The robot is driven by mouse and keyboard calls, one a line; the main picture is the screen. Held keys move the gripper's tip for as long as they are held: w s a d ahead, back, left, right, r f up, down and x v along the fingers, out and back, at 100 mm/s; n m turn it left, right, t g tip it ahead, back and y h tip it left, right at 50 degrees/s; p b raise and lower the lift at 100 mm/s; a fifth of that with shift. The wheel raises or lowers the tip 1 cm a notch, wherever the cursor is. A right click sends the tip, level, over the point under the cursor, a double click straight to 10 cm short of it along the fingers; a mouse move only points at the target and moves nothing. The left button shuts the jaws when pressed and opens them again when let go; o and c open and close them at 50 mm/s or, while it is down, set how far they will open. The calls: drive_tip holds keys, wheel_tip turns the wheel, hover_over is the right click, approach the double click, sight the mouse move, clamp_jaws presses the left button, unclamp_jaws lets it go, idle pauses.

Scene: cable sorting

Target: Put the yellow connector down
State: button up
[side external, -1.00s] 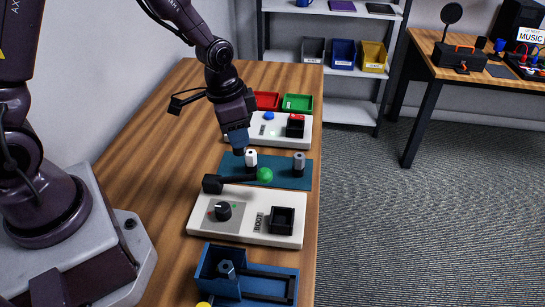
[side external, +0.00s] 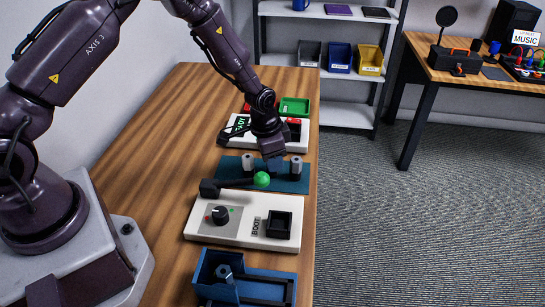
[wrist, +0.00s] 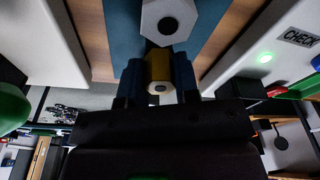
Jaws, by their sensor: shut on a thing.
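My gripper (side external: 273,165) is low over the teal mat (side external: 232,168), between two upright grey connectors, one on the left (side external: 248,163) and one on the right (side external: 296,166). In the wrist view its blue fingers (wrist: 158,85) are shut on the yellow connector (wrist: 158,70). A pale hexagonal connector (wrist: 153,18) stands just beyond it in that view. The side view does not show the yellow connector clearly, and I cannot tell whether its bottom touches the mat.
A black lever with a green ball (side external: 262,179) lies close in front of my gripper. A white panel (side external: 200,230) with a knob is nearer, and a blue tray (side external: 268,292) nearer still. Another white panel (side external: 238,143) and a green bin (side external: 295,106) are behind. The table's left side is clear.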

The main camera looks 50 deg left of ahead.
drive_tip(key=shift+f, duration=0.1)
drive_tip(key=o, duration=0.9)
drive_tip(key=shift+o, duration=0.2)
drive_tip(key=s+r+t, duration=0.1)
drive_tip(key=s+r, duration=0.2)
drive_tip(key=r, duration=0.7)
drive_tip(key=s+r, duration=0.2)
drive_tip(key=r, duration=0.9)
drive_tip(key=s+r+n+t, duration=0.1)
drive_tip(key=s+r, duration=0.4)
drive_tip(key=s, duration=0.5)
drive_tip(key=s+r+n+t, duration=0.2)
drive_tip(key=s+r, duration=0.4)
drive_tip(key=s, duration=0.3)
drive_tip(key=shift+s+d+n+y, duration=0.4)
drive_tip(key=shift+d+n, duration=0.05)
drive_tip(key=shift+n, duration=0.25)
